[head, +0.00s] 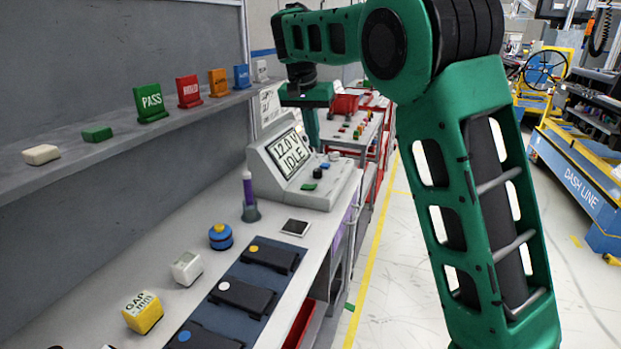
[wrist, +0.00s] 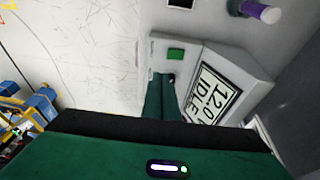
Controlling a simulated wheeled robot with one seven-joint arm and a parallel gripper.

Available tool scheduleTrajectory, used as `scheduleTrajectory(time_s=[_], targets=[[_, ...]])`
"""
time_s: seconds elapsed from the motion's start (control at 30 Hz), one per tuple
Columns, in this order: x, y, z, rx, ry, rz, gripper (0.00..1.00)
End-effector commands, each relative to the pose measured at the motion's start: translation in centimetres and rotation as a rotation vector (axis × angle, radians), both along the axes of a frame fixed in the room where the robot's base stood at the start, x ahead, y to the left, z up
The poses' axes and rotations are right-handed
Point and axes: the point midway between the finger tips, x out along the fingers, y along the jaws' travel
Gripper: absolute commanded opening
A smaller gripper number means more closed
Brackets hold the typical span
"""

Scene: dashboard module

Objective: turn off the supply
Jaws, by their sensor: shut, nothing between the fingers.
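The supply (head: 262,176) is a grey console on the bench. Its tilted screen (head: 293,153) reads "12.0 V IDLE", and the screen also shows in the wrist view (wrist: 216,92). On its front deck are a green button (head: 309,187) and a dark knob (head: 318,173). The green button also shows in the wrist view (wrist: 176,54). My gripper (wrist: 163,77) is shut and empty, its green fingers over the deck, with the tips by the dark knob in the picture. Whether they touch it I cannot tell.
A purple-capped bottle (head: 249,196) stands in front of the supply. A blue mat (head: 265,270) with dark modules lies nearer on the bench. A shelf (head: 70,169) with coloured signs runs along the left. The aisle floor (head: 385,270) is open on the right.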

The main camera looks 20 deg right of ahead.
Motion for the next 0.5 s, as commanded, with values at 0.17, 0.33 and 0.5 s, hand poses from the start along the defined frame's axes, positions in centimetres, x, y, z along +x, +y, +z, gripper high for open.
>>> scheduleTrajectory(time_s=[0.17,0.33,0.5], targets=[[1.5,2.7,0.0,-0.008,-0.019,0.005,0.00],[1.7,2.9,0.1,-0.008,-0.021,0.004,0.00],[1.6,2.9,0.1,-0.007,-0.020,0.004,0.00]])
